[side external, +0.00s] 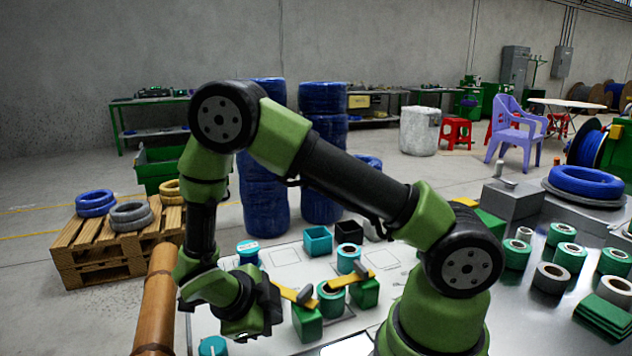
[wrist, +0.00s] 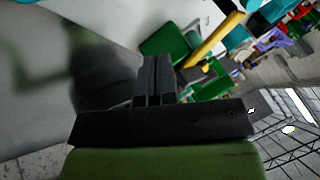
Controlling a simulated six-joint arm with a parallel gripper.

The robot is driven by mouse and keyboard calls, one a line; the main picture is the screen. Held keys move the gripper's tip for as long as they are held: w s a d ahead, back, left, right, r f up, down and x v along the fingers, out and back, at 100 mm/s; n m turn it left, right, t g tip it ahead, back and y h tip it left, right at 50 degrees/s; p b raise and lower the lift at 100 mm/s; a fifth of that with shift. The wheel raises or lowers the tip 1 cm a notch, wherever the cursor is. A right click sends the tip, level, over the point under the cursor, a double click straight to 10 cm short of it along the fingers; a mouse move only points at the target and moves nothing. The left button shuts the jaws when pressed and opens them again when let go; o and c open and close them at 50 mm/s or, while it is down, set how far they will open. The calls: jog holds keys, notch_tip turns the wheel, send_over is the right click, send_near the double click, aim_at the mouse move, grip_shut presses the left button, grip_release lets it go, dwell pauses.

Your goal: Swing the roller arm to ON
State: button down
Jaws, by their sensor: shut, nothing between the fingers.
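My gripper (wrist: 154,62) is shut, with its two dark fingers together and nothing between them. In the side view its dark body (side external: 266,302) is low over the white board, just left of a green block (side external: 307,324) with a yellow arm (side external: 288,293) on top. A second green block (side external: 364,294) with a yellow arm (side external: 345,281) stands to its right. Each arm has a dark end piece. I cannot tell which one is the roller arm, and no ON mark is readable. The wrist view shows a green block (wrist: 163,42) and a yellow bar (wrist: 212,40) beyond the fingertips.
Teal rolls (side external: 332,300) stand close to the green blocks. A teal open box (side external: 318,240) and a black box (side external: 349,232) are behind. A brown wooden roll or post (side external: 158,300) stands left of my gripper. Several tape rolls (side external: 551,277) occupy the metal table at right.

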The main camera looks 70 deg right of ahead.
jog(key=n+t, duration=0.1)
jog(key=n, duration=0.1)
jog(key=s+n+t, duration=0.1)
jog(key=n, duration=0.1)
jog(key=s+n+t, duration=0.1)
jog(key=n+t, duration=0.1)
jog(key=shift+a, duration=0.35)
jog(key=shift+n, duration=0.3)
jog(key=s+a, duration=0.2)
jog(key=s, duration=0.1)
jog(key=shift+s+a+r, duration=0.1)
jog(key=shift+s+a, duration=0.05)
jog(key=shift+a, duration=0.25)
jog(key=v, duration=1)
jog(key=s+d+r+n+t+y, duration=0.1)
jog(key=d+r+n+t+y, duration=0.1)
jog(key=r+n, duration=0.6)
jog(key=s+d+r+n+t+y, duration=0.2)
jog(key=r+n+y, duration=0.5)
jog(key=n, duration=0.5)
notch_tip(320, 180, up, 2)
jog(key=shift+s+d+r+t, duration=0.25)
jog(key=shift+d+t, duration=0.2)
jog(key=shift+t, duration=0.45)
